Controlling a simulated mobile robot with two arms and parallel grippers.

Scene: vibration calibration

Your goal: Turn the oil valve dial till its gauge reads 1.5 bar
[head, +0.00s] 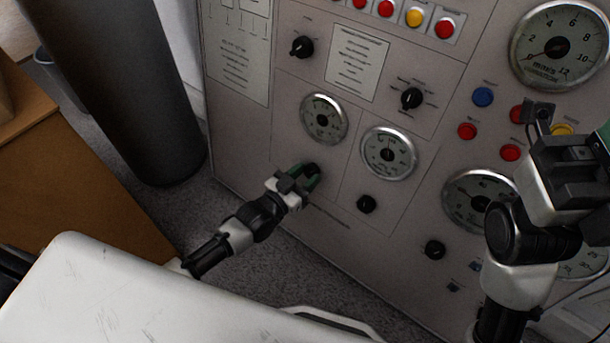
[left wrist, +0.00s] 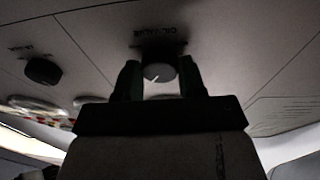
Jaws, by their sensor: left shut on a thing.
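My left gripper (head: 308,176) is at the panel in the head view, its green fingers around a dark dial (head: 311,168) below the left small gauge (head: 324,119). In the left wrist view, the dial (left wrist: 158,73) sits between both fingers of the left gripper (left wrist: 160,80), with a pale pointer mark on its face. The label by it is upside down there and hard to read. The gauge's needle is too small to read exactly.
A second small gauge (head: 389,153) has its own dial (head: 366,203) below it, right of the left gripper. A large gauge (head: 558,46) and coloured buttons are at the upper right. A grey bin (head: 58,75) stands on the floor at the left.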

